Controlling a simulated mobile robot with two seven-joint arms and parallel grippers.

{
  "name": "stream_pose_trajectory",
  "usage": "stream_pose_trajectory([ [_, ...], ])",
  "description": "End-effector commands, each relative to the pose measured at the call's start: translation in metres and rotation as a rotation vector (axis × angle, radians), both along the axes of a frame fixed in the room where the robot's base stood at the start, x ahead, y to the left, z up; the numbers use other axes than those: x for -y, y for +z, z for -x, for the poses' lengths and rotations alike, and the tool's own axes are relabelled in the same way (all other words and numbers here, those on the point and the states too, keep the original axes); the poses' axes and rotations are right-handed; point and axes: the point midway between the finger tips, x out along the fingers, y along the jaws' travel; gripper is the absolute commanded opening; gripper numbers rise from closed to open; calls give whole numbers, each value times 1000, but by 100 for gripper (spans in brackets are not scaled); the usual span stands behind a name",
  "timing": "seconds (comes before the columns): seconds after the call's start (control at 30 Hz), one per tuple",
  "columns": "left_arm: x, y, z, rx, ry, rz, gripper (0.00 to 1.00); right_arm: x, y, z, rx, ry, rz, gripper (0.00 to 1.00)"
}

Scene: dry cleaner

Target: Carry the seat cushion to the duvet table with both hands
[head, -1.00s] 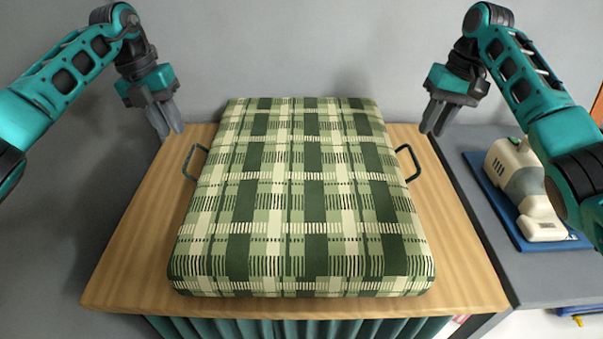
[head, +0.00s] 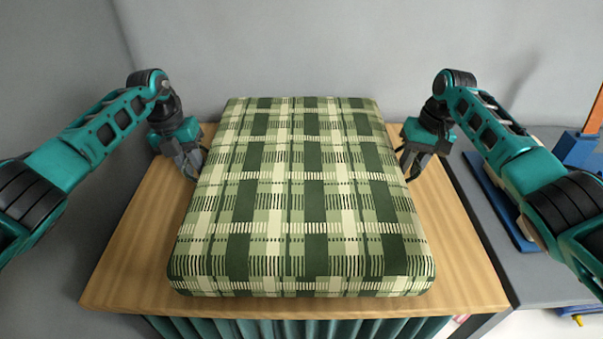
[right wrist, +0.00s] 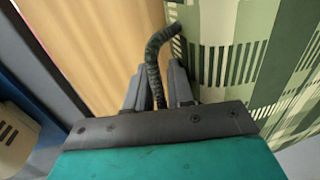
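The seat cushion (head: 300,200), a thick green and cream plaid block, lies flat on a wooden table top (head: 130,265). My left gripper (head: 192,168) is low at its left side, fingers apart and pointing down; it hides the left handle. My right gripper (head: 410,165) is low at its right side. In the right wrist view, the dark handle (right wrist: 153,65) on the cushion's side (right wrist: 215,50) runs between the right gripper's fingers (right wrist: 160,85), which stand apart around it. I cannot make out a firm grip on either side.
A grey surface (head: 490,225) with a blue mat (head: 500,205) adjoins the table on the right; my right arm covers much of it. A grey wall (head: 300,50) stands close behind. Bare wood shows on both sides of the cushion.

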Motion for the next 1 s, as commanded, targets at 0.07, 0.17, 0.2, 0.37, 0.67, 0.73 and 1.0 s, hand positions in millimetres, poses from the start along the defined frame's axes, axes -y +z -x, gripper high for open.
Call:
stream_pose_trajectory([
  [0.07,0,0,0,0,0,0,23,0,0,0,0,0,0,22],
  [0.17,0,0,0,0,0,0,14,0,0,0,0,0,0,14],
  [0.2,0,0,0,0,0,0,10,0,0,0,0,0,0,10],
  [0.37,0,0,0,0,0,0,0,0,0,0,0,0,0,0],
  [0.67,0,1,0,0,0,0,0,0,1,0,0,0,0,0],
  [0.73,0,1,0,0,0,0,0,0,1,0,0,0,0,0],
  [1.0,0,1,0,0,0,0,0,0,1,0,1,0,0,0],
])
